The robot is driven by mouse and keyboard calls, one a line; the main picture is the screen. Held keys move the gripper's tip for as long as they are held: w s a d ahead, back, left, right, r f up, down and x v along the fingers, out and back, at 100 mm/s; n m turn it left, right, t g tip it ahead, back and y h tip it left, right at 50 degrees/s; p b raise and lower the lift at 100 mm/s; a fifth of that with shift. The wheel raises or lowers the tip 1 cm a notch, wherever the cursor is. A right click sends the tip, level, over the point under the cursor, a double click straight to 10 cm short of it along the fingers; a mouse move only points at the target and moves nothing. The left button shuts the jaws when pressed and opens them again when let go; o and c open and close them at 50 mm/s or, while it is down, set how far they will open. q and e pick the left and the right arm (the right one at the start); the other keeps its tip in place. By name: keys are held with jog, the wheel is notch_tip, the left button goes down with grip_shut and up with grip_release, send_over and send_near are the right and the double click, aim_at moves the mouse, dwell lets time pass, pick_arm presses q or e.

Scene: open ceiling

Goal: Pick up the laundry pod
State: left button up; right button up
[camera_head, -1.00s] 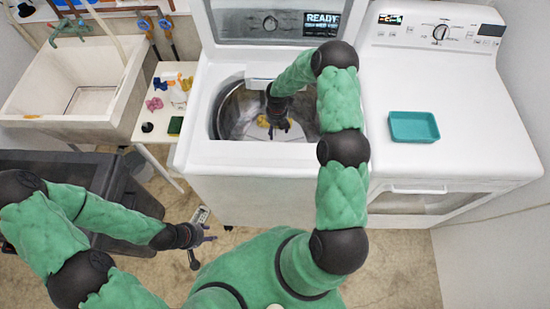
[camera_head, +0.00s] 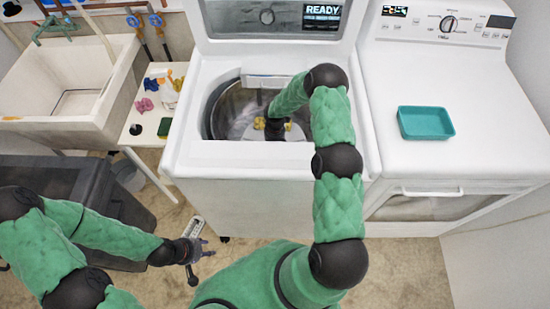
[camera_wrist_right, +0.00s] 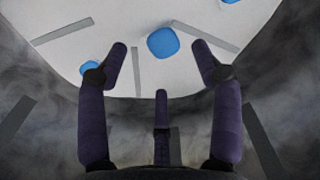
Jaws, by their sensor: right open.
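My right gripper (camera_head: 275,130) reaches down inside the washer drum (camera_head: 228,118) in the head view. In the right wrist view the right gripper (camera_wrist_right: 162,75) is open and empty, its fingers spread. Beyond them, a blue rounded piece (camera_wrist_right: 162,42) lies on the white drum floor (camera_wrist_right: 130,75), apart from the fingers. Another blue piece (camera_wrist_right: 90,66) is partly hidden by the left finger. In the head view yellow pieces (camera_head: 287,126) show beside the gripper; I cannot tell which piece is the laundry pod. My left gripper (camera_head: 206,249) is open and empty, low at the left.
The washer's rim (camera_head: 186,130) surrounds the right arm, with its lid raised behind. A teal tray (camera_head: 425,123) sits on the dryer (camera_head: 480,100) at right. A small side table (camera_head: 135,120) with bottles and a sponge stands left, beside a sink (camera_head: 70,85).

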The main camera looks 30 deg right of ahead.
jog(key=shift+s+f+b, duration=0.1)
jog(key=shift+f+b, duration=0.75)
jog(key=shift+f, duration=1.95)
jog(key=c, duration=0.8)
jog(key=o, duration=0.8)
jog(key=shift+r, duration=0.15)
